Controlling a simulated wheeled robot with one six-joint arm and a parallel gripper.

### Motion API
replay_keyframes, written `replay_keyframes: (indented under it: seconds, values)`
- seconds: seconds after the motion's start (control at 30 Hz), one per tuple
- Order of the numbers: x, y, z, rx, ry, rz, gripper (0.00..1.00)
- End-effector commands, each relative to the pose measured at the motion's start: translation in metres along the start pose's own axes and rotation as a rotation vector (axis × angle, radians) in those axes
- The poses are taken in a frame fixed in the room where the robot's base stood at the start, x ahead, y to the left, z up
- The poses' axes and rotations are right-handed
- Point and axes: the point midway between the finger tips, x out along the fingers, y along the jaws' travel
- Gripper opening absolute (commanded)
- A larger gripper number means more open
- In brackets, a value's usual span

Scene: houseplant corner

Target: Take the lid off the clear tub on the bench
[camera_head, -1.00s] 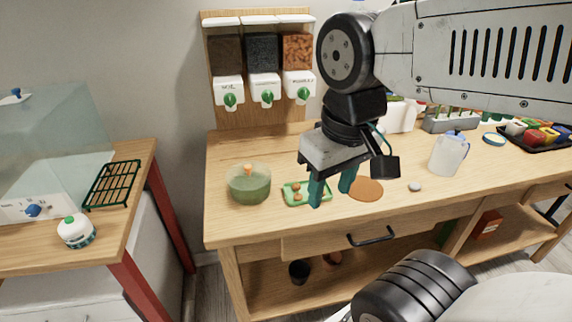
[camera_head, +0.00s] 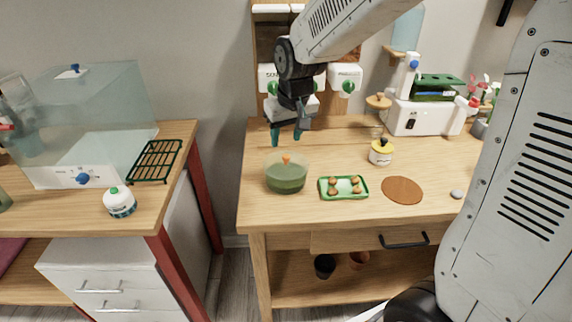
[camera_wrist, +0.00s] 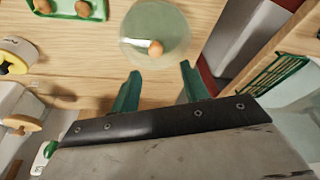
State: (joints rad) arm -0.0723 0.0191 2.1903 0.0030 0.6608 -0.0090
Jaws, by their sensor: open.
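The clear tub (camera_head: 286,180) stands on the wooden bench near its left end and has green contents. Its clear lid (camera_head: 272,161) is on top, with an orange-brown knob (camera_head: 286,160) in the middle. In the wrist view the lid (camera_wrist: 150,22) is a pale disc seen from above with its knob (camera_wrist: 155,48) near the lower rim. My gripper (camera_head: 286,140) is open and empty, above and just behind the tub in the head view. In the wrist view its two green fingers (camera_wrist: 157,82) are spread, apart from the knob.
A green tray (camera_head: 344,196) with several brown balls sits right of the tub. Beyond it are a brown round mat (camera_head: 403,190) and a yellow-topped jar (camera_head: 381,152). Dispensers (camera_head: 345,78) hang on the board behind. A gap separates the left table (camera_head: 150,205).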

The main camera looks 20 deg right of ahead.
Motion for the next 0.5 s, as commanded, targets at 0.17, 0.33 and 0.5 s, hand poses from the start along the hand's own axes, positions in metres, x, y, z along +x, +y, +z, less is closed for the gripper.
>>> replay_keyframes:
  seconds: [0.17,0.33,0.5]
  values:
    - [0.021,0.002,0.003,0.001,-0.003,0.0,0.45]
    - [0.047,0.005,0.007,0.002,-0.005,0.0,0.45]
    - [0.061,0.005,0.007,0.001,-0.002,0.0,0.45]
